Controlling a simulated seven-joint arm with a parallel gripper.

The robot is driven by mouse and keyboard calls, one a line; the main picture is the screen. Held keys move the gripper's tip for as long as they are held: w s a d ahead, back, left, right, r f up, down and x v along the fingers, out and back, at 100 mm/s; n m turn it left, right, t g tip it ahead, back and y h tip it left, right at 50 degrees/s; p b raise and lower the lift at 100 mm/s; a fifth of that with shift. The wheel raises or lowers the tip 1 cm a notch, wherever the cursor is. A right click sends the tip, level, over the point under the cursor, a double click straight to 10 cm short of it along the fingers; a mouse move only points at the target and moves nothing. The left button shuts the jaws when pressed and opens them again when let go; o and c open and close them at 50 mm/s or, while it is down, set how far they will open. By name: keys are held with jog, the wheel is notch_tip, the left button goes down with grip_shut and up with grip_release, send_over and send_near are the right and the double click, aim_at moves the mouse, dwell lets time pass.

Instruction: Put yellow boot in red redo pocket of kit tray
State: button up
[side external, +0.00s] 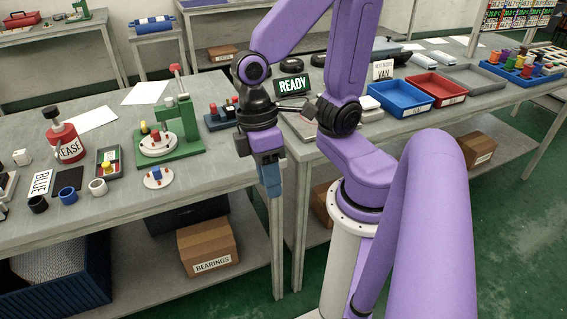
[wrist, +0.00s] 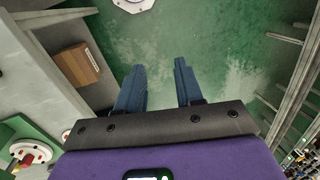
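My gripper (side external: 271,190) hangs off the right edge of the left bench, pointing down over the gap between benches. In the wrist view its two blue fingers (wrist: 158,82) stand apart with only green floor between them. A small grey tray (side external: 97,171), possibly the kit tray, lies on the left bench. A yellow piece (side external: 107,168) sits in its green part, with some red beside it; I cannot tell whether it is the yellow boot. No red pocket shows clearly.
A green press fixture (side external: 187,130) and a small white disc with pegs (side external: 158,178) lie between tray and gripper. Blue (side external: 397,98) and red (side external: 436,88) bins are on the right bench.

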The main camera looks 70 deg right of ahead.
jog(key=shift+s+d+r+n+t+h, duration=0.15)
jog(key=shift+s+d+n+t, duration=0.2)
jog(key=shift+d+n, duration=0.35)
jog(key=shift+s+d+r+n+t+h, duration=0.1)
jog(key=shift+s+d+n+t+h, duration=0.1)
jog(key=shift+d+n+t, duration=0.4)
jog(key=shift+s+d+r+n+t+h, duration=0.2)
jog(key=shift+d+n, duration=0.25)
jog(key=shift+n, duration=0.45)
